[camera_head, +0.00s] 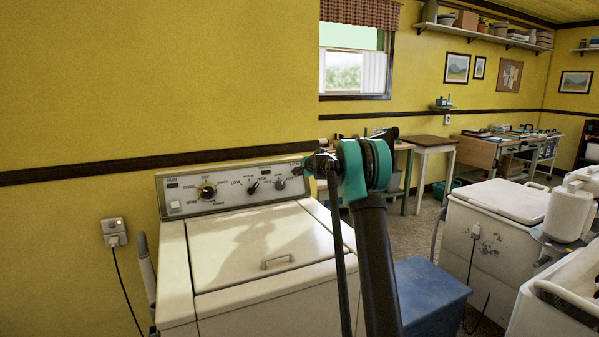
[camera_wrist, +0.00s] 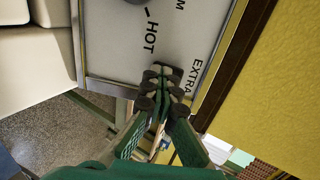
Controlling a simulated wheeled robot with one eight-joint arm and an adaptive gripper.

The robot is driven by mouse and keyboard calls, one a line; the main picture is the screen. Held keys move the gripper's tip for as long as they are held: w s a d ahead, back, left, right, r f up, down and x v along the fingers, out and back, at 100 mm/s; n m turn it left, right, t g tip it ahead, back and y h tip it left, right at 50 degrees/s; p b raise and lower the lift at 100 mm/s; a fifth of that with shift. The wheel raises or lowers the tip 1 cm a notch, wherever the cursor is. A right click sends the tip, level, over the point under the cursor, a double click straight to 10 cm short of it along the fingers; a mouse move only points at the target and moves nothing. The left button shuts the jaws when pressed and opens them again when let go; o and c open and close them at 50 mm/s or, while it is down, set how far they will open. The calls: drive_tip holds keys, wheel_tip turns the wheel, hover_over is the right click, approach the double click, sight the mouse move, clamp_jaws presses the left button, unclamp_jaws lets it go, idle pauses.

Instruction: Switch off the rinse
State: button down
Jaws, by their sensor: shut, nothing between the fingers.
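The white washer (camera_head: 262,243) stands at centre left in the head view, its lid closed. Its grey control panel (camera_head: 228,204) carries three dials. The left dial (camera_head: 207,191) is dark with a yellowish mark, and OFF is printed above it; its exact setting is too small to tell. The middle dial (camera_head: 252,188) and right dial (camera_head: 280,184) are dark and grey. My gripper (camera_head: 318,165) is at the panel's right end, away from the left dial. In the wrist view my gripper (camera_wrist: 163,84) is shut and empty over the panel (camera_wrist: 150,55), near the words HOT and EXTRA.
A yellow wall (camera_head: 120,100) rises behind the panel. A socket (camera_head: 114,231) with a plugged cord is left of the washer. A blue box (camera_head: 428,292) and another white machine (camera_head: 490,225) stand to the right. Space above the lid is clear.

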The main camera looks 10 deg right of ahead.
drive_tip(key=shift+w, duration=0.1)
drive_tip(key=shift+w+r, duration=0.1)
drive_tip(key=shift+r, duration=0.55)
drive_tip(key=r+v, duration=0.1)
drive_tip(key=v, duration=1.3)
drive_tip(key=shift+w+r, duration=0.25)
drive_tip(key=shift+w, duration=0.15)
drive_tip(key=shift+a, duration=0.15)
drive_tip(key=shift+s+f+g, duration=0.15)
drive_tip(key=shift+s+g, duration=0.1)
drive_tip(key=shift+g, duration=0.45)
